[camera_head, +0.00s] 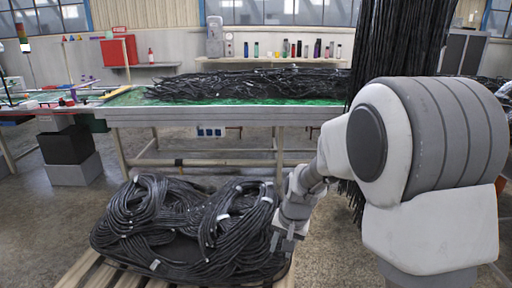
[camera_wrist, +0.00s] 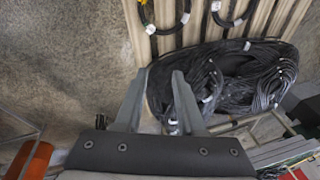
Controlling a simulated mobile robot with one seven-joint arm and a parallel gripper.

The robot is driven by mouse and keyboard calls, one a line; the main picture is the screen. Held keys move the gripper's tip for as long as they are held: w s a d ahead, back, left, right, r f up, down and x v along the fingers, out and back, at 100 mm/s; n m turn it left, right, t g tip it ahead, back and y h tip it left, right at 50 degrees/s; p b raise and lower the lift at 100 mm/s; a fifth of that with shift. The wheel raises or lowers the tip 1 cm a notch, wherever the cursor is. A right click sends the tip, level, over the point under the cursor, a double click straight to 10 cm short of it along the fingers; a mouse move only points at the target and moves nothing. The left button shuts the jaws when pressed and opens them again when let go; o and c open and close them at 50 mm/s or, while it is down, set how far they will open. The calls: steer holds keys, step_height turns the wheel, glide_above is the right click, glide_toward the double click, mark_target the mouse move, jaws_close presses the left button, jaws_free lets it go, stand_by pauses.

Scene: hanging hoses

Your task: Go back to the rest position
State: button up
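My gripper (camera_head: 285,242) hangs low at the right end of the black hose pile (camera_head: 180,225), with its fingers pointing down. In the wrist view my gripper (camera_wrist: 159,74) has its two fingers spread apart, with nothing seen held between them. The hose pile (camera_wrist: 235,75) shows beyond and to the right of the fingers, and the right finger overlaps its edge in the picture. I cannot tell whether it touches the hoses. The white and grey arm fills the right of the head view and hides what lies behind it.
The pile lies on a wooden pallet (camera_head: 82,272). Behind it a long workbench (camera_head: 210,116) carries more black hoses (camera_head: 250,84). Long hoses hang at the right (camera_head: 405,40), behind my arm. A black and grey bin (camera_head: 75,172) stands at left. Floor left of the pallet is clear.

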steer(key=s+d+r+n+t, duration=0.2)
steer(key=s+d+r, duration=0.2)
steer(key=s+r, duration=0.8)
steer(key=s+d+r+n+t+h, duration=0.1)
steer(key=s+d+r, duration=0.15)
steer(key=s, duration=0.35)
steer(key=s+d+r+n, duration=0.1)
steer(key=s+r, duration=0.2)
steer(key=s, duration=0.3)
step_height(320, 180, up, 22)
steer(key=p, duration=2.2)
steer(key=shift+f, duration=0.2)
steer(key=shift+s, duration=0.1)
